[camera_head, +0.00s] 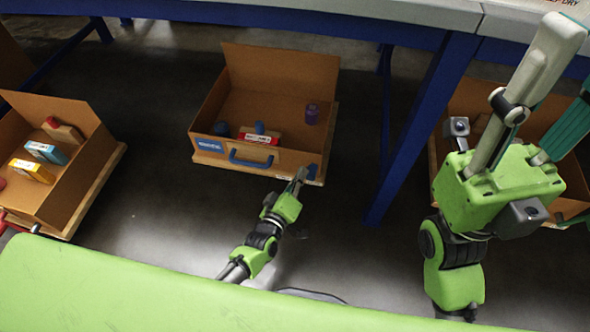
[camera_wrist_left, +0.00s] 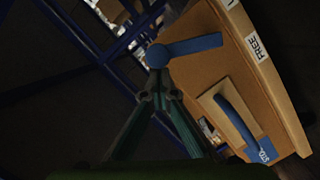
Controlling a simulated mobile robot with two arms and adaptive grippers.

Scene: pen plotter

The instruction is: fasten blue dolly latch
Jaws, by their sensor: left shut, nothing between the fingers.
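A cardboard-brown box on a wooden dolly (camera_head: 213,163) stands on the floor in the middle of the head view. Its blue latch (camera_head: 311,171) is at the right end of the near side. In the left wrist view the blue latch (camera_wrist_left: 190,48) shows a round pivot, with its lever pointing right along the box. My left gripper (camera_head: 299,177) is shut and empty at that corner. In the left wrist view its fingertips (camera_wrist_left: 158,82) are just below the pivot; I cannot tell whether they touch it. My right gripper (camera_head: 572,72) is raised at the right, fingers apart, partly out of frame.
The box holds a purple jar (camera_head: 312,114) and other small items. Another box (camera_head: 84,180) stands left. A blue table leg (camera_head: 420,130) rises to the right.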

